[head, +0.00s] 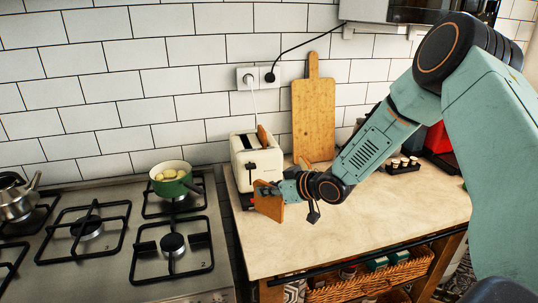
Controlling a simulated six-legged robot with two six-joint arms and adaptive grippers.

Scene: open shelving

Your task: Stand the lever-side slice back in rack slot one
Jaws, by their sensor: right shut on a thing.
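A cream toaster (247,151) stands on the counter against the tiled wall, with its dark lever on the front face. One slice of bread (264,136) stands up out of its right slot; the left slot looks dark and empty. My right gripper (280,193) comes in from the right and is shut on another brown slice (268,206), held upright in front of the toaster. Its fingers partly cover the slice. I cannot make out a toast rack; it may be hidden by my arm. My left gripper is out of view.
A gas hob (120,283) with a green pot (173,180) lies to the left. A wooden board (313,115) leans on the wall behind. A black holder with small pale items (403,165) stands at the right. The front counter (330,237) is clear.

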